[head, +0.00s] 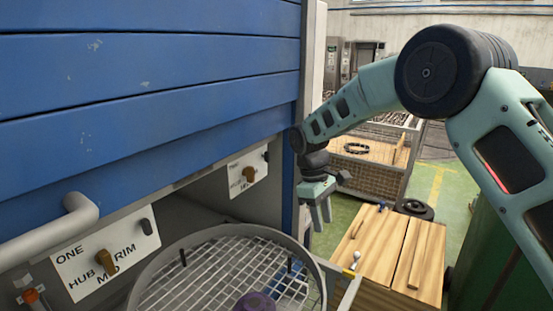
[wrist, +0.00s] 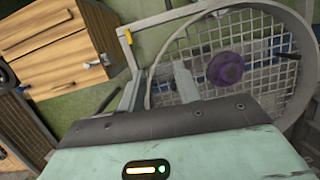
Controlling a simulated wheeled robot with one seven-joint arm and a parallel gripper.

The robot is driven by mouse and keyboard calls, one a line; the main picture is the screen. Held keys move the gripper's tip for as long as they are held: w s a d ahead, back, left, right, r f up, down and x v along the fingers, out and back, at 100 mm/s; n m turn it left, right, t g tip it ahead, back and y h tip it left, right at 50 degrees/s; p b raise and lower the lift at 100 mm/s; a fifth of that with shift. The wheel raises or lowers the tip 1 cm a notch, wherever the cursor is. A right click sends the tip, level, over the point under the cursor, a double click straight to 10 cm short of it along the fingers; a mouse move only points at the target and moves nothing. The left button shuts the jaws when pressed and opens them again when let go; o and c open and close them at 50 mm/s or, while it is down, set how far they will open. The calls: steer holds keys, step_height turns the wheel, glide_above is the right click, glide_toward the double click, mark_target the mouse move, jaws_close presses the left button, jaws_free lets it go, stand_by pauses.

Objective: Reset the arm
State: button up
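My pale green arm reaches from the right edge of the head view toward the middle. My gripper (head: 318,215) hangs fingers down at the end of it, beside the right edge of the blue cabinet. In the wrist view my gripper (wrist: 158,88) shows two grey fingers apart, with nothing between them. Beyond the fingers is a round wire-mesh turntable (wrist: 275,98), which also shows at the bottom of the head view (head: 200,275). A purple round piece (wrist: 226,68) sits on the mesh, apart from the fingers.
A blue slatted cabinet (head: 150,75) fills the left, with a grey pipe handle (head: 50,235) and a labelled switch plate (head: 105,260). A wooden crate (head: 395,255) stands right of the turntable. A cart (head: 375,160) is behind. Green floor shows between them.

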steer(key=s+a+r+m+t+y+b, duration=0.1)
steer(key=s+a+r, duration=0.15)
steer(key=s, duration=1.05)
steer(key=s+a+r+t+y+b, duration=0.15)
steer(key=s+r, duration=0.25)
steer(key=s, duration=0.9)
steer(key=s+d+f+m, duration=0.1)
steer(key=s+d, duration=0.1)
steer(key=s, duration=0.7)
steer(key=shift+s+d+f, duration=0.15)
steer(key=shift+d+f, duration=0.05)
steer(key=shift+d, duration=0.15)
